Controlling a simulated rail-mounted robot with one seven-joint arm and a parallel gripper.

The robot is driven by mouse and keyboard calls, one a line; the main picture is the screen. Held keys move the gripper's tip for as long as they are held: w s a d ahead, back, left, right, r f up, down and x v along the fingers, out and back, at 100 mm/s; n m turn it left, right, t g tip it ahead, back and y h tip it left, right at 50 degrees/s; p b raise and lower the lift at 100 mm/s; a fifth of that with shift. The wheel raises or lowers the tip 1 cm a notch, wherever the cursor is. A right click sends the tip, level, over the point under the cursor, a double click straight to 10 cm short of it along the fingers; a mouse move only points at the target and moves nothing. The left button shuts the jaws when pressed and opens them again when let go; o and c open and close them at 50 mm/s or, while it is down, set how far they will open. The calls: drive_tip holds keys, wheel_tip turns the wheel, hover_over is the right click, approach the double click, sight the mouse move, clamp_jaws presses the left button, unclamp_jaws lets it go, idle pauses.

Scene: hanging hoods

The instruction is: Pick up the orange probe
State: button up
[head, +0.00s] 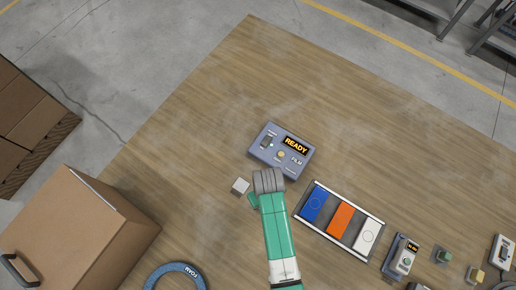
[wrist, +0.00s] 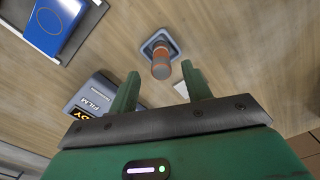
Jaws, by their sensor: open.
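A short cylinder with orange and grey bands (wrist: 161,58) stands in a small grey square base (wrist: 150,44) in the wrist view. It is the likely orange probe. A small pale grey block (head: 240,186) beside my wrist in the head view may be that base; I cannot tell. My gripper (wrist: 160,70) is open and empty, its two green fingers spread with the cylinder ahead of the gap between the tips. Its fingers are mostly hidden under my arm in the head view, where only a green edge (head: 253,200) shows.
A grey READY box (head: 267,158) stands just beyond my wrist. A tray (head: 305,232) to the right holds blue, orange and white blocks. Small devices (head: 401,258) line the lower right. A large cardboard box (head: 70,220) stands at left. The table's upper part is clear.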

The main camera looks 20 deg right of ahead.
wheel_tip(320, 180, down, 7)
drive_tip(key=shift+w+r+b, duration=0.1)
drive_tip(key=shift+b, duration=0.5)
clamp_jaws()
